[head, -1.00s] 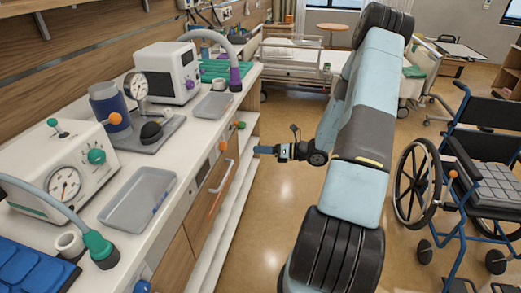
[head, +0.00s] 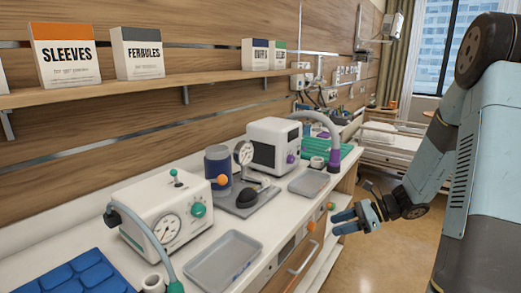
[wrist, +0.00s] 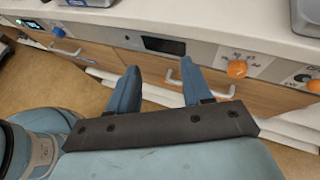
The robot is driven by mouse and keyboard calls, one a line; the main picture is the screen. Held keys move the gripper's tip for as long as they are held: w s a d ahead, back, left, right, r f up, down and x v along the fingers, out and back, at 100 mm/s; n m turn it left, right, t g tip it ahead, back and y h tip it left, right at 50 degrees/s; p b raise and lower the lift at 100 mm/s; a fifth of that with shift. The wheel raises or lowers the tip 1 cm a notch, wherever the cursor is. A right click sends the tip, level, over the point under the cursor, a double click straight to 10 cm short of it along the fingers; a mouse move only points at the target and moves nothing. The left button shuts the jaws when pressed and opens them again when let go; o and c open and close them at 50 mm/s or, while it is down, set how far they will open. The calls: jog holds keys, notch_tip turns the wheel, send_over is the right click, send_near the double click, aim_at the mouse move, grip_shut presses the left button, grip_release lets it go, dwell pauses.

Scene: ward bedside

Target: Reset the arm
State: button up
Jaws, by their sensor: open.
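My gripper (head: 348,220) is at the end of my bent arm, to the right of the counter's front edge in the head view. Its two blue fingers are spread apart with nothing between them. In the wrist view the open fingers (wrist: 155,92) point toward the drawer fronts below the counter top. A white drawer handle (wrist: 200,88) shows beyond the fingertips; I cannot tell the exact gap.
The counter (head: 90,215) holds a gauge machine (head: 165,215), an empty grey tray (head: 222,260), a second machine (head: 272,145) and another tray (head: 309,182). Orange knobs (wrist: 237,69) stick out from the counter front. A shelf with boxes (head: 65,55) hangs above. The floor (head: 375,265) beside the counter is clear.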

jog(key=s+r+n+t+h, duration=0.3)
jog(key=s+r+n+h, duration=0.9)
jog(key=s+r+n, duration=0.8)
notch_tip(320, 180, up, 3)
jog(key=s+a, duration=0.1)
jog(key=s, duration=0.1)
jog(key=shift+s+f, duration=0.2)
jog(key=shift+s, duration=0.1)
jog(key=shift+c, duration=0.2)
dwell(1.0)
